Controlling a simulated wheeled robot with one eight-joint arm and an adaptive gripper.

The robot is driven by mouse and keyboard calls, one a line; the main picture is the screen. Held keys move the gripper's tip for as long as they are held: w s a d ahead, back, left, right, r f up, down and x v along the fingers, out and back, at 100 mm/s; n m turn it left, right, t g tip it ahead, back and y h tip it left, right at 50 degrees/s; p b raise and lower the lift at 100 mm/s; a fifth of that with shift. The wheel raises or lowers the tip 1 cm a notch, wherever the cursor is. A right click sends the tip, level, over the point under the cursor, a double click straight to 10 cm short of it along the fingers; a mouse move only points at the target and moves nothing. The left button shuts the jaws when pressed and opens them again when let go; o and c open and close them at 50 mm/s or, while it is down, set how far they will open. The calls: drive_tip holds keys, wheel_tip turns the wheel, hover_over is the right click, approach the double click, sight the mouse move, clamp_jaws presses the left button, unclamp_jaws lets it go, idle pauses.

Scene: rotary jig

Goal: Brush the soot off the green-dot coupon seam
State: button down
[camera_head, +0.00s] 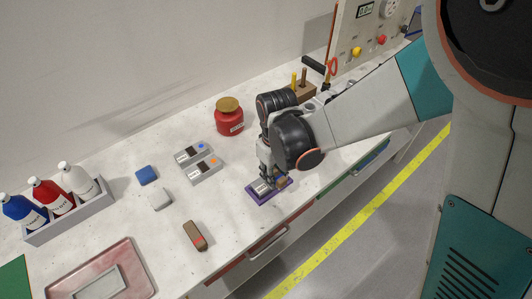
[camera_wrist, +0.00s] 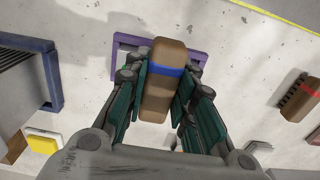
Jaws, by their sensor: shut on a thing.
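My gripper (camera_head: 267,174) is shut on a wooden brush with a blue band (camera_wrist: 166,69), which shows between the fingers in the wrist view. In the head view the gripper points down over a purple tray (camera_head: 255,198) at the bench's front edge. A grey coupon with a pale label (camera_head: 261,188) sits in that tray, partly hidden by the gripper. In the wrist view the brush hides most of the purple tray (camera_wrist: 198,56) interior.
Two grey coupons, one blue-dotted (camera_head: 190,153) and one orange-dotted (camera_head: 204,170), lie left of my gripper. A red-banded brush (camera_head: 195,236) lies nearer the front. A red jar (camera_head: 229,120) stands behind. A bottle rack (camera_head: 70,216) and pink tray (camera_head: 125,262) are at left.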

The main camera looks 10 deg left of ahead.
sight(275, 172)
drive_tip(key=shift+d+r+p, duration=0.1)
drive_tip(key=shift+r+p, duration=1.5)
drive_tip(key=shift+r, duration=1.2)
